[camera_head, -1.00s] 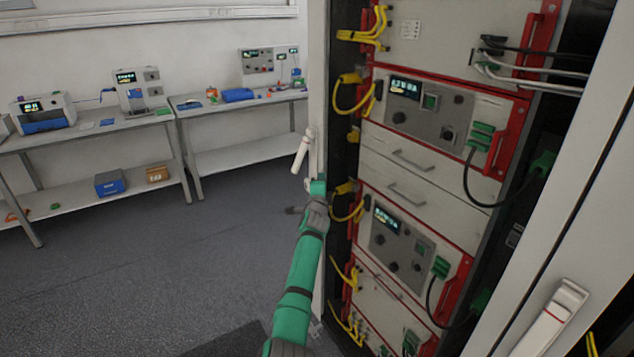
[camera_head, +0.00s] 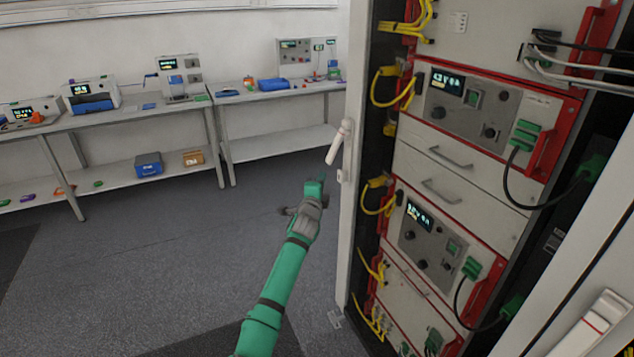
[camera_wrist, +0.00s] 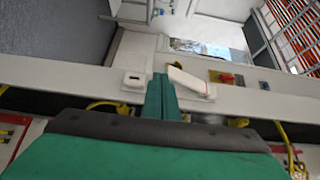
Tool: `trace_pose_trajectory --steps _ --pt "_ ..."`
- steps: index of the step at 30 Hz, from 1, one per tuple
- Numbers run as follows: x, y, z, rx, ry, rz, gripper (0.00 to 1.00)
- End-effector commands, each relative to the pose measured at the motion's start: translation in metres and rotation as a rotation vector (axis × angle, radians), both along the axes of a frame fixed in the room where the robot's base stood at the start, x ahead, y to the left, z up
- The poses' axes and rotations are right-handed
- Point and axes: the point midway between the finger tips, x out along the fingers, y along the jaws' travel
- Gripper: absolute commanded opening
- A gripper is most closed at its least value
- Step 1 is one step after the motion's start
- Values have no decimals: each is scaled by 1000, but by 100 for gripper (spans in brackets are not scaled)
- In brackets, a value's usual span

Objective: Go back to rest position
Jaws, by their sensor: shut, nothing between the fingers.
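My green arm reaches up from the bottom of the head view and ends in my gripper (camera_head: 314,187). The gripper is over the floor, left of the cabinet's open door edge and apart from it in the picture. In the wrist view my gripper (camera_wrist: 162,98) has its two green fingers together with nothing between them. A white door handle (camera_head: 339,142) stands up and to the right of the gripper in the head view. The same handle (camera_wrist: 191,80) lies just right of the fingertips in the wrist view.
The battery cycler cabinet (camera_head: 455,165) fills the right side, with red-framed modules and yellow cables. A second white handle (camera_head: 597,325) is at lower right. Benches (camera_head: 140,122) with instruments line the back wall. The grey floor (camera_head: 170,250) left of my arm is clear.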

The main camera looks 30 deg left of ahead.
Motion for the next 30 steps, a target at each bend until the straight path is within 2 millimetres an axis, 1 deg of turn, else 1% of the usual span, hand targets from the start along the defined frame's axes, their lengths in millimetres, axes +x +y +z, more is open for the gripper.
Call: trace_pose_trajectory --steps 4,10,12,14,17,18,20,21,23,24,26,27,30 --pt "-8 5 0 0 0 -1 0" --pt "-10 8 -1 -1 1 0 0" --pt "-10 4 -4 -10 -2 -4 0" --pt "-10 -6 -11 -31 -6 -14 0" --pt "-11 -37 -32 -94 -24 -45 0" --pt "-12 -54 -43 -130 -33 -61 0" --pt "-16 -81 -61 -191 -48 -84 0" --pt "-20 -100 -72 -233 -58 -99 0" --pt "-26 -126 -87 -297 -75 -121 0" --pt "-31 -143 -98 -340 -85 -134 0" --pt "-40 -168 -112 -402 -97 -152 0" --pt "-46 -184 -122 -443 -106 -161 0" --pt "-65 -223 -144 -545 -125 -185 0"
